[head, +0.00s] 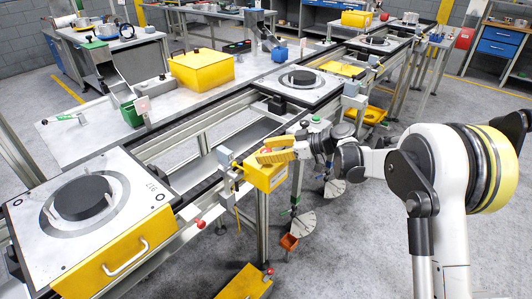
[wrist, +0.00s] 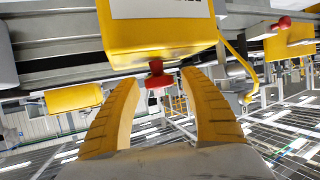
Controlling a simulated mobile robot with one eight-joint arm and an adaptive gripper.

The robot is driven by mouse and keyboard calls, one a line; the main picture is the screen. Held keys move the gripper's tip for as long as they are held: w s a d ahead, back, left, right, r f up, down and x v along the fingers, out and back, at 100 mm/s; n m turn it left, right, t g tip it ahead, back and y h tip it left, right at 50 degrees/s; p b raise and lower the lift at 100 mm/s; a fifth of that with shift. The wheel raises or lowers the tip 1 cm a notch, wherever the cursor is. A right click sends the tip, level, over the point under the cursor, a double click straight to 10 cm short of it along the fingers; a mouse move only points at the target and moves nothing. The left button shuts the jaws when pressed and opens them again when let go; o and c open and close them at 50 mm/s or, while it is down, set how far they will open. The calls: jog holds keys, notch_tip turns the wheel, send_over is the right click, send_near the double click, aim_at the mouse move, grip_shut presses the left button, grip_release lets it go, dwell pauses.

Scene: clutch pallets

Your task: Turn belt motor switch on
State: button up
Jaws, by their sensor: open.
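A yellow switch box (head: 262,178) is mounted on the front rail of the conveyor, in the middle of the head view. In the wrist view the box (wrist: 150,38) fills the top centre, with a pale label partly in view. A red knob (wrist: 157,74) sticks out from the box toward my gripper. My gripper (head: 263,151) is right by the box, its yellow fingers partly covering it. In the wrist view my gripper (wrist: 160,84) is open, one finger on each side of the red knob, with gaps visible. It holds nothing.
A pallet with a dark disc (head: 83,197) and a yellow handled front is at left on the conveyor. Another pallet (head: 298,82) sits farther back. A yellow bin (head: 202,69) is on the table behind. A red knob (head: 199,224) is on the front rail. Open floor lies at right.

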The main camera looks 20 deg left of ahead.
jog(key=shift+c, duration=0.2)
jog(key=c, duration=1.1)
jog(key=m+t, duration=0.3)
jog(key=t, duration=0.1)
jog(key=shift+s+m, duration=0.15)
jog(key=shift+m, duration=0.15)
jog(key=m+t+h, duration=0.3)
jog(key=m+t, duration=0.1)
jog(key=t, duration=0.1)
jog(key=shift+a, duration=0.1)
jog(key=m+t+h, duration=0.3)
jog(key=m+h, duration=0.1)
jog(key=shift+m+b, duration=0.4)
jog(key=shift+m+t+h, duration=0.6)
jog(key=shift+m+h, duration=1.4)
jog(key=shift+h, duration=0.3)
